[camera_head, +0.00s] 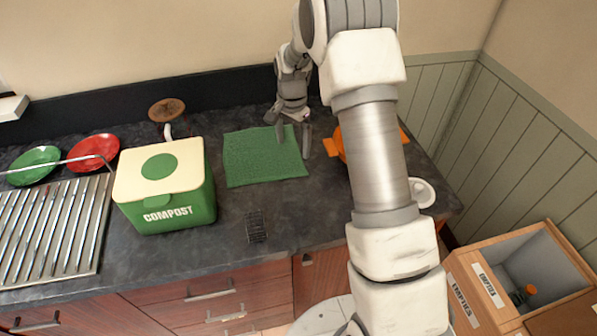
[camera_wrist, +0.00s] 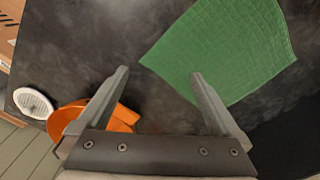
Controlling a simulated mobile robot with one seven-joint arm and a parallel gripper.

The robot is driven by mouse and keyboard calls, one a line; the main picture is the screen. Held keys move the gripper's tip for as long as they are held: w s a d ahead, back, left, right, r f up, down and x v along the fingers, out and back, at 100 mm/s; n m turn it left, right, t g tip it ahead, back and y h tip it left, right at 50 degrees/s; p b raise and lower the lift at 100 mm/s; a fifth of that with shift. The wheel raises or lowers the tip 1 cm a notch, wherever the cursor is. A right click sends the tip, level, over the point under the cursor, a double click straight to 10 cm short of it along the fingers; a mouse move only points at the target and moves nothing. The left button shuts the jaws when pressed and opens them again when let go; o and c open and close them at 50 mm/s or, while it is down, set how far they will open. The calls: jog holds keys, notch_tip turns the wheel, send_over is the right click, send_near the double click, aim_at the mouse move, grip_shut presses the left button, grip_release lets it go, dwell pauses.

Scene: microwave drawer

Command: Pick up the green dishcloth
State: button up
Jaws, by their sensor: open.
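The green dishcloth (camera_head: 262,158) lies flat on the dark countertop, between the compost bin and the orange dish. In the wrist view the dishcloth (camera_wrist: 225,50) fills the upper right, with one finger overlapping its lower edge. My gripper (camera_head: 293,133) hangs above the cloth's right side. In the wrist view my gripper (camera_wrist: 158,75) has its fingers wide apart with nothing between them. Part of the cloth's back right area is hidden behind the gripper. I cannot tell the exact height of the fingertips above the cloth.
A green compost bin (camera_head: 165,187) with a cream lid stands left of the cloth. An orange dish (camera_head: 336,146) sits right of it, partly behind my arm. A small dark object (camera_head: 256,228) lies in front. A red plate (camera_head: 93,152) and metal rack (camera_head: 50,225) are further left.

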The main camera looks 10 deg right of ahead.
notch_tip(320, 180, down, 10)
jog(key=b, duration=0.5)
jog(key=shift+r+b, duration=0.2)
jog(key=shift+b, duration=0.15)
jog(key=shift+s+f, duration=0.1)
jog(key=shift+s, duration=0.05)
grip_shut()
dwell(0.6)
notch_tip(320, 180, up, 12)
jog(key=p, duration=0.6)
jog(key=shift+p, duration=0.35)
jog(key=shift+r, duration=0.2)
notch_tip(320, 180, up, 9)
jog(key=p, duration=0.6)
send_over(294, 174)
notch_tip(294, 174, up, 9)
